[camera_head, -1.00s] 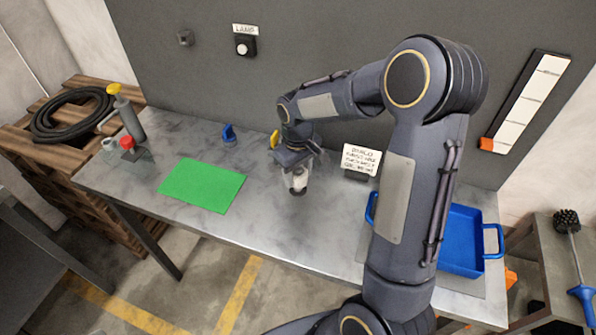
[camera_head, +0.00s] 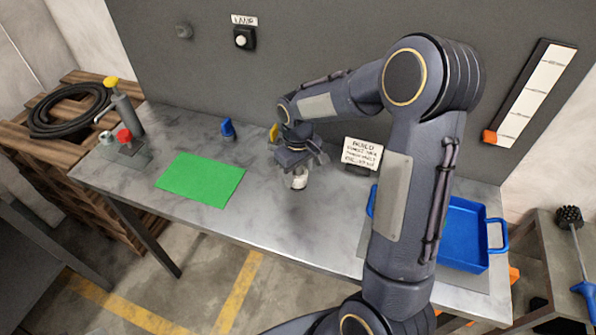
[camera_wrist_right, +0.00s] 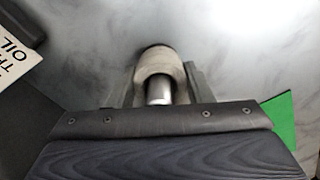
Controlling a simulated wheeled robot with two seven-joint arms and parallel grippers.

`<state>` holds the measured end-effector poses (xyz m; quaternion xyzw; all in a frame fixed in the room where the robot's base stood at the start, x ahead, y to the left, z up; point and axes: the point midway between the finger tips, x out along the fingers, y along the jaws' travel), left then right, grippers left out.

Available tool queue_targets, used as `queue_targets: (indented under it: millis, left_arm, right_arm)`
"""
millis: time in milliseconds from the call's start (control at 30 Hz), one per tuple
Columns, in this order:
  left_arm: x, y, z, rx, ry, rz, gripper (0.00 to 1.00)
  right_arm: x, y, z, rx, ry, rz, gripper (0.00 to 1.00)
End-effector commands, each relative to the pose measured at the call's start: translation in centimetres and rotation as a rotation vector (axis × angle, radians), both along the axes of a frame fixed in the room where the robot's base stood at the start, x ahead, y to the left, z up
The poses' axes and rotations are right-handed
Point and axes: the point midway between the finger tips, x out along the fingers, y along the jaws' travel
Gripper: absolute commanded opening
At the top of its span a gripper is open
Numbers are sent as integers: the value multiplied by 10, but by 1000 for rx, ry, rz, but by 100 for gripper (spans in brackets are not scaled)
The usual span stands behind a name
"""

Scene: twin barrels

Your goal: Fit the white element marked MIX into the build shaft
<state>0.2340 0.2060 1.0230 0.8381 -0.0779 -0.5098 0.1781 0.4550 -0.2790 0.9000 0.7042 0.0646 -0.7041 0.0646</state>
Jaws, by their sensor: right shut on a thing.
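My right gripper (camera_head: 300,170) is shut on a white cylindrical piece (camera_head: 299,181) over the middle of the table. In the right wrist view, the fingers (camera_wrist_right: 160,82) lie on both sides of the white piece (camera_wrist_right: 158,62), and a shiny metal cylinder (camera_wrist_right: 158,92) shows at its near end. No MIX marking can be read on it. I cannot tell whether the piece touches the table. I cannot make out the build shaft; the gripper and arm hide part of the table. My left gripper is not in view.
A green mat (camera_head: 200,180) and a small blue object (camera_head: 228,129) lie to the left. A yellow object (camera_head: 274,133) is partly hidden behind the gripper. A red-topped item (camera_head: 125,136) is far left.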

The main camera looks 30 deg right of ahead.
Motion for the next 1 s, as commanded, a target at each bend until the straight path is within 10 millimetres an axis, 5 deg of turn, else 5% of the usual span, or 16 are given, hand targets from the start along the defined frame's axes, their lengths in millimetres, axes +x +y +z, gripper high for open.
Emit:
queue_targets:
  millis: [367, 400, 567, 833, 1000]
  left_arm:
    - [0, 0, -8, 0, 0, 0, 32]
    - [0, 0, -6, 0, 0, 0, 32]
    - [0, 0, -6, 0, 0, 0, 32]
    - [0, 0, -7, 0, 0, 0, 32]
    - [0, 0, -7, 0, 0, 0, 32]
  right_arm:
    - [0, 0, -9, 0, -1, 0, 7]
    - [0, 0, -8, 0, -2, 0, 51]
    - [0, 0, -8, 0, -1, 0, 72]
    - [0, 0, -8, 0, 1, 0, 72]
    - [1, 0, 10, 0, -3, 1, 72]
